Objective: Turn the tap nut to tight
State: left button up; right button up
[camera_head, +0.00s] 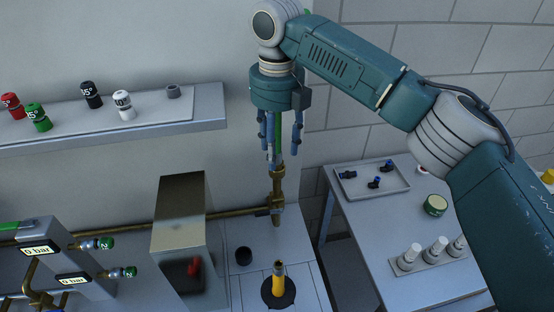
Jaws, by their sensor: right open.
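A brass tap (277,183) stands upright at the end of a brass pipe (135,224) along the wall. A wider brass collar at its lower part (277,203) looks like the tap nut, but it is too small to tell how tight it is. A green upright part (277,128), likely the tap's lever, shows above the brass. My right gripper (284,152) points down over the tap. Its fingers are open, one to each side of the green part, with the fingertips above the collar. I cannot tell whether they touch anything. My left gripper is out of view.
A grey box (181,222) stands left of the tap. Gauge units (62,255) read 0 bar. A side table (350,206) holds a tray (345,188) and white cylinders (409,257).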

aim_at(277, 126)
jog(key=f, duration=0.1)
jog(key=f+p, duration=0.1)
jog(key=f, duration=0.3)
jog(key=shift+w+f+p, duration=0.1)
jog(key=shift+w+p, duration=0.2)
jog(key=shift+p, duration=0.05)
jog(key=shift+f, duration=0.25)
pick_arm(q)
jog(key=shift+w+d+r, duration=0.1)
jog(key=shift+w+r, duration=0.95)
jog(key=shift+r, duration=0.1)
pick_arm(e)
jog(key=shift+s, duration=0.15)
jog(key=shift+c, duration=1.3)
jog(key=c, duration=0.8)
jog(key=o, duration=1.1)
jog(key=shift+c, duration=0.2)
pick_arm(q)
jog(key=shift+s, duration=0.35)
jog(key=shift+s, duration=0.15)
pick_arm(e)
notch_tip(277, 126, up, 12)
